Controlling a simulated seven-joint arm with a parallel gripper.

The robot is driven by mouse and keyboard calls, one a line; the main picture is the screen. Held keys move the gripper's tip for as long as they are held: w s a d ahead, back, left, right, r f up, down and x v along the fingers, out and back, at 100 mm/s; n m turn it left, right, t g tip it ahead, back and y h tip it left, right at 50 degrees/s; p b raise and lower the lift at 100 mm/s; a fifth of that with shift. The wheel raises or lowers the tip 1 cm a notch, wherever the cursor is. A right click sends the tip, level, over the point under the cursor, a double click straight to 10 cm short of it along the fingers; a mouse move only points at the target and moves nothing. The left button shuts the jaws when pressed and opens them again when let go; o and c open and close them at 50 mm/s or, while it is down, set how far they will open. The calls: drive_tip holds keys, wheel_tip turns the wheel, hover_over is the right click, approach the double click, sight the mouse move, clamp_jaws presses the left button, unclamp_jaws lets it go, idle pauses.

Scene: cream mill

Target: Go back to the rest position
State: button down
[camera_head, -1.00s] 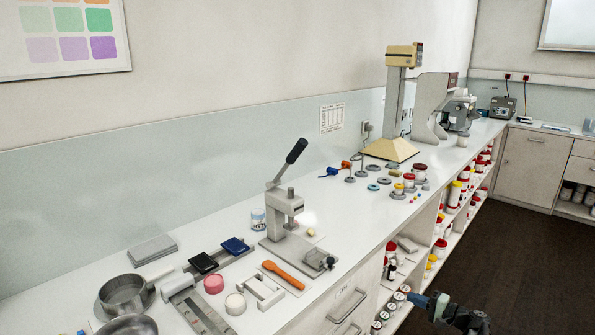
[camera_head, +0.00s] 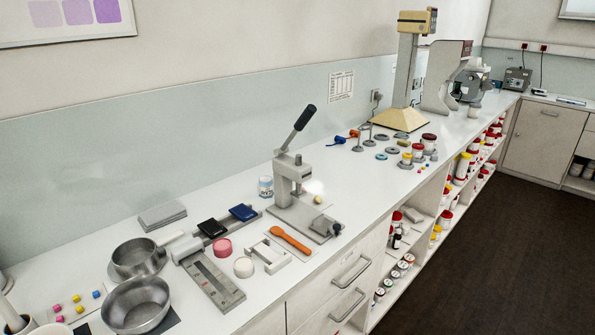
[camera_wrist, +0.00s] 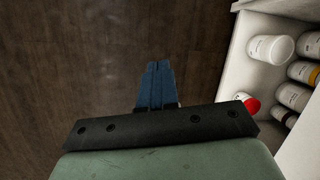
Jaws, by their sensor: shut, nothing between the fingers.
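My gripper (camera_wrist: 157,75) shows in the wrist view, its two blue fingers together over the dark floor (camera_wrist: 90,50). It is shut and holds nothing. It does not show in the head view now. In the wrist view, white jars (camera_wrist: 270,48) on an open shelf stand to the right of the fingers, apart from them. A jar with a red cap (camera_wrist: 252,105) is nearest to the gripper's mount.
The head view shows a long white counter (camera_head: 265,310). Open shelves with jars (camera_head: 392,278) are below. The floor (camera_head: 470,260) in front is clear.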

drive_tip(key=s+a+f+n+g+h, duration=0.1)
drive_tip(key=s+a+f+n+g, duration=0.1)
drive_tip(key=s+a, duration=0.6)
drive_tip(key=s+a+f+n+g+h, duration=0.1)
drive_tip(key=s+a+f+n+g, duration=0.2)
drive_tip(key=s+a, duration=0.5)
drive_tip(key=shift+s+f+n+h, duration=0.35)
drive_tip(key=shift+s+f, duration=0.35)
drive_tip(key=shift+s, duration=1.75)
